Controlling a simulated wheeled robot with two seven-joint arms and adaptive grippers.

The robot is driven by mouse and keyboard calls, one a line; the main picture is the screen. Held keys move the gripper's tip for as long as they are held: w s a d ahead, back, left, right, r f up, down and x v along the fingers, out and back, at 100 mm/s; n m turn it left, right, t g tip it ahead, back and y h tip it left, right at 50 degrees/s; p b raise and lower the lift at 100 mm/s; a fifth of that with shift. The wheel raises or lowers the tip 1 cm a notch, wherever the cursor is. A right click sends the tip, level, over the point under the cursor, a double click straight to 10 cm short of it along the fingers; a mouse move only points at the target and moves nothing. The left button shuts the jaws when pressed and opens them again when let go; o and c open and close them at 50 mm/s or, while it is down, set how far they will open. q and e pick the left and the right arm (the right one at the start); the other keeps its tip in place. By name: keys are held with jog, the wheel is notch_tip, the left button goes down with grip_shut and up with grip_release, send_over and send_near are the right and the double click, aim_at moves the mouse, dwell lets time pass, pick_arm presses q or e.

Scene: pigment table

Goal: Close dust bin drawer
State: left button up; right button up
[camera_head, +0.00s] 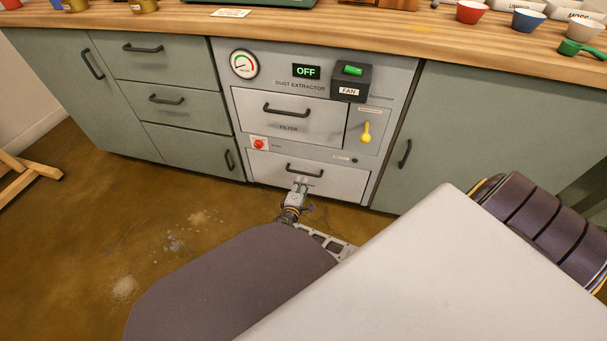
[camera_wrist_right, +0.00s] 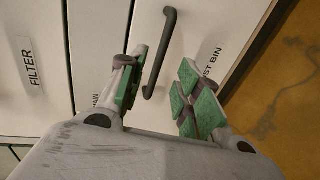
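The dust bin drawer (camera_head: 340,183) is the pale bottom front of the dust extractor, with a dark bar handle (camera_head: 304,169). It looks nearly flush with the cabinet; I cannot tell whether a small gap is left. My right gripper (camera_head: 300,186) is just in front of and below the handle. In the right wrist view, the gripper (camera_wrist_right: 158,88) is open, with green pads on both fingers. The dark handle (camera_wrist_right: 160,55) shows beyond and between the fingers, and the drawer's label (camera_wrist_right: 212,62) is partly hidden by a finger. My left gripper is not in view.
Above is the filter drawer (camera_head: 290,118) with its own handle. A red button (camera_head: 259,144), a yellow lever (camera_head: 366,131) and a black fan switch box (camera_head: 351,82) are on the panel. The display (camera_head: 306,71) reads OFF.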

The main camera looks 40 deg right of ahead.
jog(key=shift+v, duration=1.35)
